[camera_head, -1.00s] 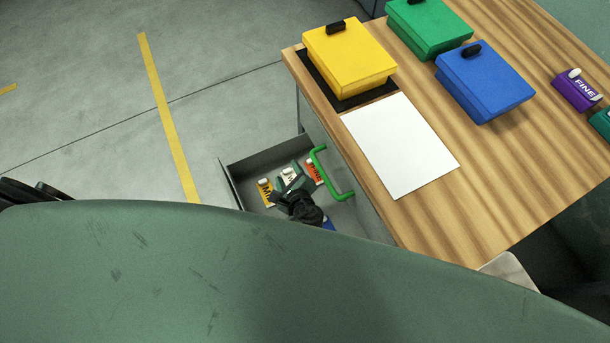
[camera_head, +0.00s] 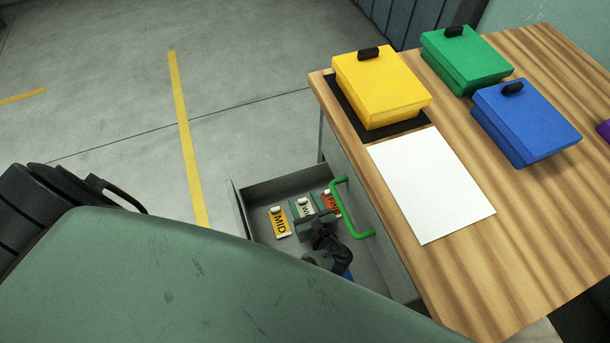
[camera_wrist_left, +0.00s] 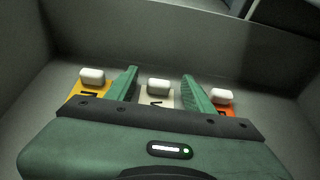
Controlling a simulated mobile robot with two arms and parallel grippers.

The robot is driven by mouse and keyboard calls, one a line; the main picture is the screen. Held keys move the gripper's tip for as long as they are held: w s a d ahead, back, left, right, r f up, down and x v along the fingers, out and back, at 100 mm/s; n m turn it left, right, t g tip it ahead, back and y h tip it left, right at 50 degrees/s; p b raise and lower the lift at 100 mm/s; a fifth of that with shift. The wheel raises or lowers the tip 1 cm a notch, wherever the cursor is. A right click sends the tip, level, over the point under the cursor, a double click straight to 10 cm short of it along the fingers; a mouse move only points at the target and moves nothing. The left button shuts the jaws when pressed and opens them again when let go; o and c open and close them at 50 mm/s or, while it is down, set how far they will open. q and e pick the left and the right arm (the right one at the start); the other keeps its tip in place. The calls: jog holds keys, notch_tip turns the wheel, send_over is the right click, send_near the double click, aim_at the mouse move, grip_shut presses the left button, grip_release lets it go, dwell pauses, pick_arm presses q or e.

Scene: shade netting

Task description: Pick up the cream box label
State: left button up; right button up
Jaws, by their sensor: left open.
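The cream box label (camera_head: 303,207) lies in the open drawer between an orange-yellow label (camera_head: 280,222) marked MID and an orange-red label (camera_head: 332,203). It has a white knob and is partly hidden by my left gripper (camera_head: 313,220). In the left wrist view, the two green fingers of my open gripper (camera_wrist_left: 160,86) stand on either side of the cream label (camera_wrist_left: 158,100) and its knob. A gap shows between each finger and the knob. The gripper body hides the label's near part. My right gripper is not in view.
The grey drawer (camera_head: 243,210) has raised walls and a green handle (camera_head: 363,234). Something blue (camera_head: 347,273) lies near my gripper. Yellow (camera_head: 383,85), green (camera_head: 466,60) and blue (camera_head: 527,118) boxes and a white sheet (camera_head: 430,185) are on the wooden table (camera_head: 520,215).

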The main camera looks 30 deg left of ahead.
pick_arm(q)
jog(key=shift+w+a, duration=0.1)
jog(key=shift+a, duration=0.05)
grip_shut()
